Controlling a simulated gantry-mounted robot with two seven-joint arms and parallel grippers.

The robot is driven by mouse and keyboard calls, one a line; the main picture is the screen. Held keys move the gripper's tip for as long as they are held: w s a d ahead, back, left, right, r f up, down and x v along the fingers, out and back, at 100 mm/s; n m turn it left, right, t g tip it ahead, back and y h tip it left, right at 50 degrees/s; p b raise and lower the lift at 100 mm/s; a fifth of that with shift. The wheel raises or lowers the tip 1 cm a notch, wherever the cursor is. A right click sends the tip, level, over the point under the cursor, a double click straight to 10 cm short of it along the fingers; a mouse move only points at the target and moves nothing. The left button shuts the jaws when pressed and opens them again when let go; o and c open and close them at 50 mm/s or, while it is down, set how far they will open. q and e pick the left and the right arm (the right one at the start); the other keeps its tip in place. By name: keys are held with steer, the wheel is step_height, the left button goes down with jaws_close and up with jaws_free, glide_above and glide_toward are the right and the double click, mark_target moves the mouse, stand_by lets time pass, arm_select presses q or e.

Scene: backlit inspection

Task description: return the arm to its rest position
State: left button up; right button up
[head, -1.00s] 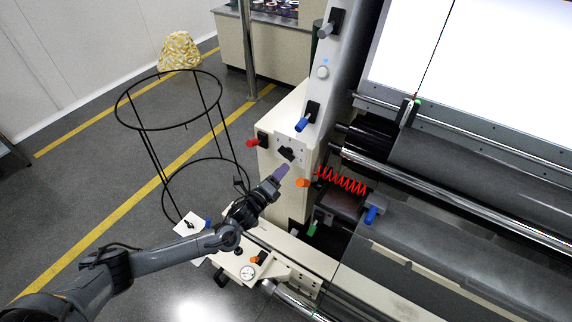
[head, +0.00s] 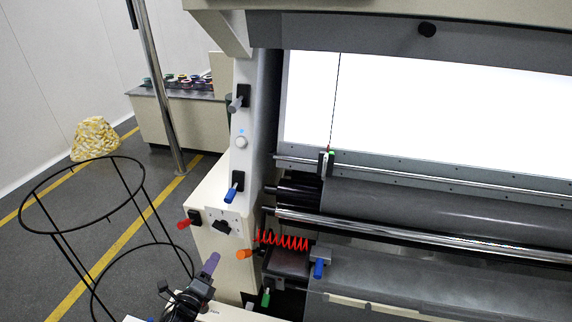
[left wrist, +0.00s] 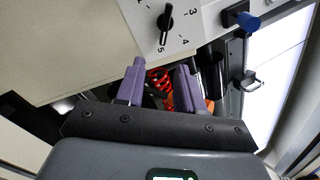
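My left gripper (head: 211,264) is low in the head view, its purple fingers pointing up toward the machine's side panel. In the left wrist view its two purple fingers (left wrist: 160,66) are apart with nothing between them, so it is open and empty. A black rotary knob (left wrist: 165,24) with a numbered dial is just beyond the fingertips there; the same knob (head: 222,227) is above the gripper in the head view. The gripper appears apart from it. Most of my left arm is cut off by the bottom of the head view. My right gripper is not in view.
The inspection machine with its bright backlit panel (head: 420,110) and rollers fills the right. A red coiled cord (head: 283,241), orange knob (head: 244,254) and blue handle (head: 319,268) are near the gripper. A black wire hoop stand (head: 82,218) is left, on open floor.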

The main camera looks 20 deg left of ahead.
arm_select(q)
steer(key=s+d+f+n+g, duration=0.3)
steer(key=s+d+f+n, duration=0.1)
steer(key=s+d, duration=0.3)
steer(key=s+d+f+n+g, duration=0.3)
steer(key=s+d+f+n, duration=0.2)
steer(key=s+d, duration=0.2)
steer(key=s+d+r+n+g+h, duration=0.1)
steer(key=s+r+n+g, duration=0.25)
steer(key=s+n, duration=0.3)
steer(key=s+d+r+n+g+h, duration=0.1)
steer(key=s+d+r+n+g, duration=0.1)
steer(key=s+n+g, duration=0.45)
step_height(320, 180, up, 25)
steer(key=s+m+t+p, duration=0.1)
steer(key=p, duration=2.4)
steer(key=shift+s+r+t, duration=0.2)
steer(key=shift+s+t, duration=0.1)
steer(key=shift+s, duration=0.05)
